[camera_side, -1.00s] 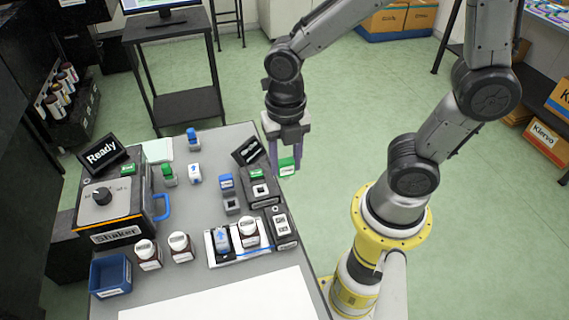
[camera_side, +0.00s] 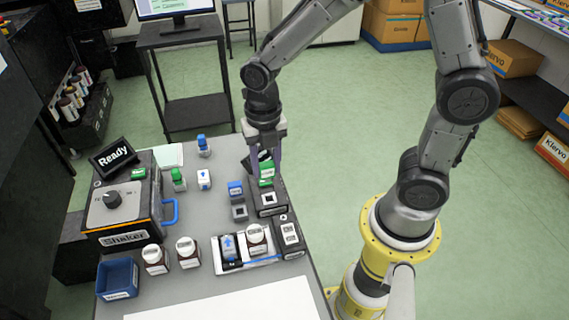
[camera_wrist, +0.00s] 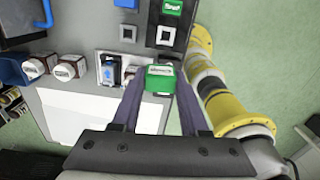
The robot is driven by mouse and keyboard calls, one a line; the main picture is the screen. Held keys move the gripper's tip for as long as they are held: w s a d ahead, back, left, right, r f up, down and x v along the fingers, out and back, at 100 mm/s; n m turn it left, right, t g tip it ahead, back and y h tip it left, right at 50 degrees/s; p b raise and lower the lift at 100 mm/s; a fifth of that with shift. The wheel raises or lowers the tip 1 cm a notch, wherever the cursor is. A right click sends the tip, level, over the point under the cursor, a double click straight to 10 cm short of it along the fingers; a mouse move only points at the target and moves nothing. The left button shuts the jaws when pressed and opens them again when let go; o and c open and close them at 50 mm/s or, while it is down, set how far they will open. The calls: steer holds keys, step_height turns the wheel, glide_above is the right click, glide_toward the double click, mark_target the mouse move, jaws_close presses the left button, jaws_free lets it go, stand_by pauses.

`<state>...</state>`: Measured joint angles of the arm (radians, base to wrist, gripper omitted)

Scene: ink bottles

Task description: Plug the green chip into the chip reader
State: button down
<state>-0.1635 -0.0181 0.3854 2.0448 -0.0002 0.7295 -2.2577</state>
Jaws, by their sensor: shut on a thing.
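My gripper (camera_side: 268,168) is shut on the green chip (camera_side: 267,181), which has a white label. In the wrist view the green chip (camera_wrist: 160,79) sits between the two purple fingers of my gripper (camera_wrist: 158,92). The chip reader (camera_side: 270,204) is a black box with a white-framed square socket, near the table's right edge. In the side view the chip overlaps the reader's back part, and I cannot tell the gap between them. In the wrist view the reader (camera_wrist: 165,36) lies beyond the chip, its socket uncovered, with a green label (camera_wrist: 172,6) on it.
A blue block (camera_side: 235,187) and a grey square piece (camera_side: 239,212) stand left of the reader. The shaker (camera_side: 120,207) and a blue bin (camera_side: 118,278) are at left.

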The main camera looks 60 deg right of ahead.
mark_target(268, 170)
steer(key=shift+m, duration=0.3)
steer(key=f, duration=0.1)
steer(key=w+d+f, duration=0.1)
steer(key=f, duration=0.1)
steer(key=d+f, duration=0.1)
steer(key=shift+w+d+f, duration=0.15)
steer(key=shift+w, duration=0.1)
steer(key=shift+s+d+f, duration=0.1)
steer(key=shift+f, duration=2.6)
steer(key=shift+f, duration=0.75)
steer(key=shift+c, duration=1.7)
jaws_free()
steer(key=o, duration=0.3)
steer(key=shift+o, duration=0.2)
